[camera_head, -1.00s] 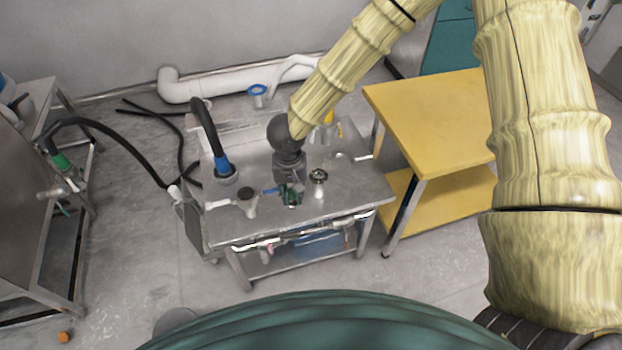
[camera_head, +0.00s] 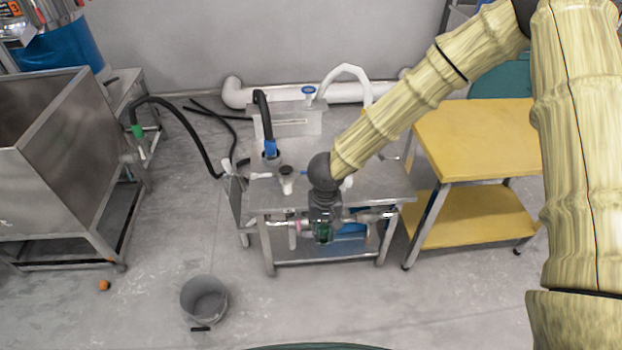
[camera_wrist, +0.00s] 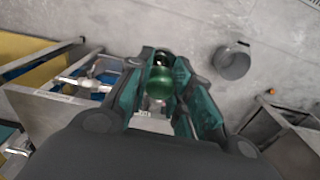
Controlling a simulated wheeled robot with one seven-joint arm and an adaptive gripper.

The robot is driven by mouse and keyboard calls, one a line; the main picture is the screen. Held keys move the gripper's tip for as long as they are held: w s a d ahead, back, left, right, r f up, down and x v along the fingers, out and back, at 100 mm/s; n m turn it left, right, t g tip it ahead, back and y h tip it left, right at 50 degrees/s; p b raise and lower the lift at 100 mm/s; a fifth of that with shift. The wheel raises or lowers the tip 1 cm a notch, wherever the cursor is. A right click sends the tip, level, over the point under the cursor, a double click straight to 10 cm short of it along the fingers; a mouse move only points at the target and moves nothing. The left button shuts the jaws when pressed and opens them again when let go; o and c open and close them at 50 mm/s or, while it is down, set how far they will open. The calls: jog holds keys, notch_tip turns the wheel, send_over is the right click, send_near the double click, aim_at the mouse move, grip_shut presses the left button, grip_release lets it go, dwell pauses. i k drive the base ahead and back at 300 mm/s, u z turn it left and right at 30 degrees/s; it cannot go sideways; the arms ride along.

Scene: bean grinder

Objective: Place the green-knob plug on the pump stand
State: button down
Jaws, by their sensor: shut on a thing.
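My gripper (camera_head: 322,236) is at the front edge of the metal pump stand (camera_head: 375,182) in the head view. The wrist view shows its two teal fingers (camera_wrist: 160,90) shut on the green-knob plug (camera_wrist: 160,80), whose round green knob sits between them. The plug's lower part is mostly hidden by the fingers. In the wrist view the floor lies beyond the plug, and the stand's edge and pipework (camera_wrist: 88,84) are to the left. The wrist and forearm hide part of the stand top in the head view.
A yellow table (camera_head: 480,135) is to the right. A grey bucket (camera_head: 205,298) stands on open floor, and a steel hopper (camera_head: 60,180) is at left.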

aim_at(310, 159)
jog(key=k, duration=0.3)
jog(key=z, duration=0.9)
jog(key=i, duration=1)
jog(key=u, duration=1.5)
